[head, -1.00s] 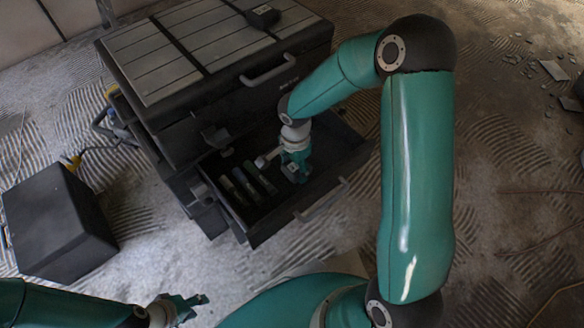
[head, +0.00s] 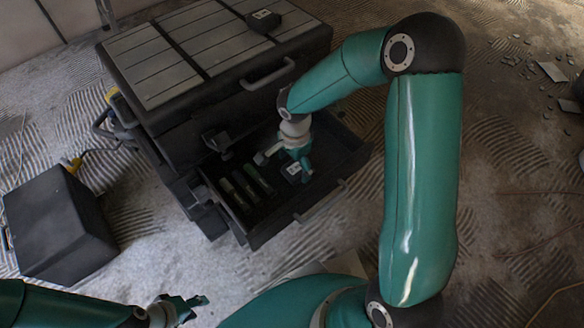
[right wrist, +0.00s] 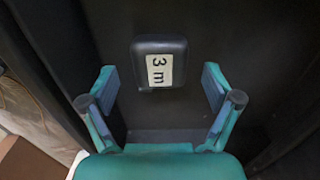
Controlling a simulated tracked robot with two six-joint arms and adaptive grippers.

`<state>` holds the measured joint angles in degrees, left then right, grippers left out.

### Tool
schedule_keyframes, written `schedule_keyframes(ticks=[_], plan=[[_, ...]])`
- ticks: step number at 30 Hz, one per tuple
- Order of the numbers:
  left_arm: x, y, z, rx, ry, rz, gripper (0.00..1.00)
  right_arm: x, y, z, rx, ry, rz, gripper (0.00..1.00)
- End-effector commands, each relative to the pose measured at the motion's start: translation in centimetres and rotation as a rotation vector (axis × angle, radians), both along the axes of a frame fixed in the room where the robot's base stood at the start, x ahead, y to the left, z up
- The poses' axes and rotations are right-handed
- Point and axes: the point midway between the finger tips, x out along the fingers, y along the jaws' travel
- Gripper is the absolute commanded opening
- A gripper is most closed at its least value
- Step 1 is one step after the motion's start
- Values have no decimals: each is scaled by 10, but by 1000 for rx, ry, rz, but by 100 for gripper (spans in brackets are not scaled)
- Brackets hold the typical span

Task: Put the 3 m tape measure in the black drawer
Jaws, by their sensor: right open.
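The 3 m tape measure (right wrist: 159,64) is a small black block with a white "3 m" label. It is inside the pulled-out black drawer (head: 345,170), and seems to lie on its floor. In the head view the tape measure (head: 293,169) shows just under my right gripper (head: 298,166). In the right wrist view my right gripper (right wrist: 160,88) is open, its fingers on either side of the tape measure with gaps to both. My left gripper (head: 196,306) is at the bottom left, away from the drawer, with its fingers apart and nothing visible between them.
Several dark green items (head: 246,185) lie in the left part of the drawer. Another small black block with a pale label (head: 263,20) is on top of the cabinet (head: 165,60). A black box (head: 60,225) stands on the floor at the left.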

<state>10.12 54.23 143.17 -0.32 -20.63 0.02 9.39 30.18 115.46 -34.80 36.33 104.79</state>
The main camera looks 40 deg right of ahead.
Motion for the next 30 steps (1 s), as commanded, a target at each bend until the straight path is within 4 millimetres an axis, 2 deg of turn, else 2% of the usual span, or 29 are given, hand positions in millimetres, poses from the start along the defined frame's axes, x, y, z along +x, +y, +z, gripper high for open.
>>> schedule_keyframes(ticks=[1, 6, 12, 18, 30], plan=[[0, 0, 7, 0, 0, 0, 40, 1, 0, 15, -1, -5, 0, 89], [0, 0, 18, 0, 0, 0, 40, 1, 0, 51, -1, -4, 1, 89], [0, 0, 27, 0, 0, 0, 40, 1, 0, 83, -1, -3, 2, 89], [0, 0, 29, 0, 0, 0, 40, 0, 0, 95, 0, -1, 1, 89], [0, 0, 29, 0, 0, 0, 40, 0, 0, 95, 0, 0, 1, 89]])
